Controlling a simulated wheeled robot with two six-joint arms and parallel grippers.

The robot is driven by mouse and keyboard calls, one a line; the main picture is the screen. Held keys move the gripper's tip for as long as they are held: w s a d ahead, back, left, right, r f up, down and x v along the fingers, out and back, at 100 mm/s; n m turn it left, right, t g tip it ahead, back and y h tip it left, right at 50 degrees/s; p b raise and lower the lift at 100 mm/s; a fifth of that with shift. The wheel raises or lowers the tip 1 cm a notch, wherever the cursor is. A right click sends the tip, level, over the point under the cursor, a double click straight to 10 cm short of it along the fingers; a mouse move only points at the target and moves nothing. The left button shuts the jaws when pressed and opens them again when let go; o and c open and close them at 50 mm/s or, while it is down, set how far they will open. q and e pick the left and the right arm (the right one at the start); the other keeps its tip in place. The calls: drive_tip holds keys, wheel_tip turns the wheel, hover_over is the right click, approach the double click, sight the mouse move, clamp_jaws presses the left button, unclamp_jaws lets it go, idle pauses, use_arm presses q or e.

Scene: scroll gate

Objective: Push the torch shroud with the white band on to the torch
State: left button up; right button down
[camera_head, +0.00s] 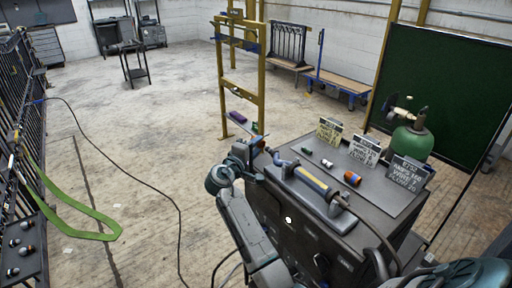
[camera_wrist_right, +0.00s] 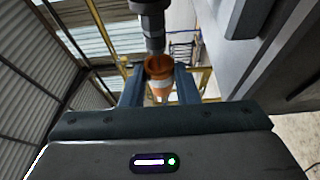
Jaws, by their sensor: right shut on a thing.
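The orange shroud with a white band (camera_wrist_right: 160,82) is between the two fingers of my right gripper (camera_wrist_right: 159,72), which is shut on it. The dark tip of the torch (camera_wrist_right: 153,40) points at the shroud's open end in the wrist view. The two are roughly in line and very close; I cannot tell whether the tip is inside. In the head view the torch, with its yellow grip (camera_head: 312,180), lies on the cabinet, its neck toward my right gripper (camera_head: 257,143). The shroud there is small and mostly hidden. My left gripper is not in view.
The dark cabinet top (camera_head: 290,165) holds a green piece (camera_head: 307,150), a white piece (camera_head: 327,163) and an orange piece (camera_head: 352,178). Several written cards (camera_head: 365,150) stand behind them. A green gas bottle (camera_head: 411,143) is at the right. A yellow frame (camera_head: 223,80) stands behind my gripper.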

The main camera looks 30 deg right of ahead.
sight(269, 152)
drive_tip(key=shift+s, duration=0.2)
drive_tip(key=shift+s+d+p, duration=0.1)
drive_tip(key=shift+s+p, duration=0.45)
drive_tip(key=shift+s, duration=0.5)
drive_tip(key=shift+s, duration=0.15)
idle(0.5)
drive_tip(key=shift+s+p, duration=0.45)
drive_tip(key=shift+s, duration=0.3)
drive_tip(key=shift+s+d, duration=0.1)
drive_tip(key=shift+s, duration=0.5)
idle(0.3)
idle(0.4)
